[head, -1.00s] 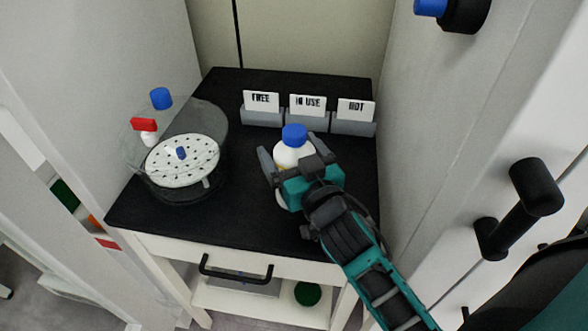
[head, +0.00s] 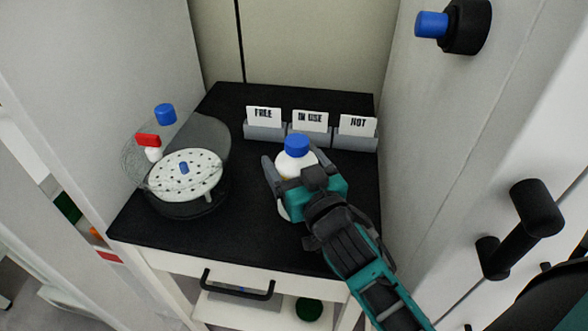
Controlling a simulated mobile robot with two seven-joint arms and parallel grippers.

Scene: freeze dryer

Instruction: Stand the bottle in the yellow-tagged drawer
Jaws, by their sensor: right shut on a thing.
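A white bottle with a blue cap (head: 296,146) stands upright on the black table top, right of the middle. My right gripper (head: 291,178) is shut on the bottle, its fingers at either side of the body and hiding part of it. Below the table top is a drawer with a black bar handle (head: 237,285); no yellow tag shows on it. My left gripper is not in view.
A clear round vessel with a white perforated plate (head: 186,174) stands at the left of the black table top (head: 240,228). Grey holders with cards reading FREE (head: 263,116), IN USE (head: 310,122) and HOT or NOT (head: 358,126) stand behind the bottle. Pale walls close in both sides.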

